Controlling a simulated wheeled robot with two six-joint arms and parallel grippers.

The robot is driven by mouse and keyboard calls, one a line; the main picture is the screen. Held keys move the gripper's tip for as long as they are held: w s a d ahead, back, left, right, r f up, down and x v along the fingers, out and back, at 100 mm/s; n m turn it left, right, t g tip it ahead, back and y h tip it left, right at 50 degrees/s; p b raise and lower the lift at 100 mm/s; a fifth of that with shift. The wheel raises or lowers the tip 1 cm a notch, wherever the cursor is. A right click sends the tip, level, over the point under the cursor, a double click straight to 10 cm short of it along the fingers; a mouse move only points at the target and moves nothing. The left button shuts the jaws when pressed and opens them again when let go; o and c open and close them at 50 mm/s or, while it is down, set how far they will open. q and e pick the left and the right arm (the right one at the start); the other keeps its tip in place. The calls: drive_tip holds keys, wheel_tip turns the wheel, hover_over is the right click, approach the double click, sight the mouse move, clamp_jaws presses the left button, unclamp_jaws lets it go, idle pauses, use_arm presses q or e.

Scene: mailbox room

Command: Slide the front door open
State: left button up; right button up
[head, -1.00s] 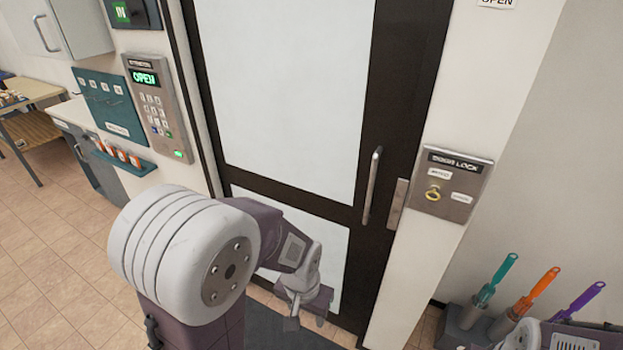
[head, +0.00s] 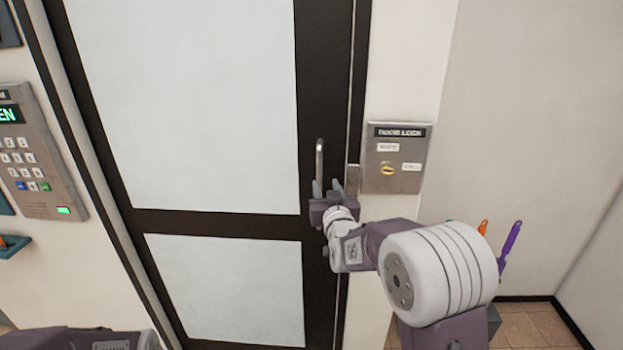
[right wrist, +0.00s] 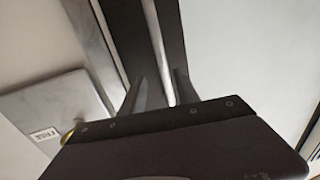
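The front door (head: 185,222) has a dark frame with two pale panels and stands upright, its right edge against the jamb. A vertical metal handle (head: 319,158) is on its right stile. My right gripper (head: 327,184) is at the handle's lower end, with its two fingers apart. In the right wrist view the handle (right wrist: 156,35) runs between the spread fingers of the right gripper (right wrist: 160,82); I cannot tell whether they touch it. My left gripper is not in view; only part of my left arm shows at the lower left.
A door lock plate (head: 397,158) with a brass key or knob (head: 388,169) is just right of the door. A keypad (head: 33,155) with a green display is on the left wall. Colored-handled tools (head: 510,240) stand at the lower right behind my right arm.

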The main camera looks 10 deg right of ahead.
sight(320, 177)
drive_tip(key=w+p, duration=0.1)
drive_tip(key=w, duration=0.5)
drive_tip(key=shift+w+a+r, duration=0.1)
drive_tip(key=shift+w+a, duration=0.05)
drive_tip(key=shift+w, duration=0.05)
drive_tip(key=shift+w+d, duration=0.2)
drive_tip(key=shift+w, duration=0.15)
drive_tip(key=shift+a, duration=0.15)
clamp_jaws()
idle(0.6)
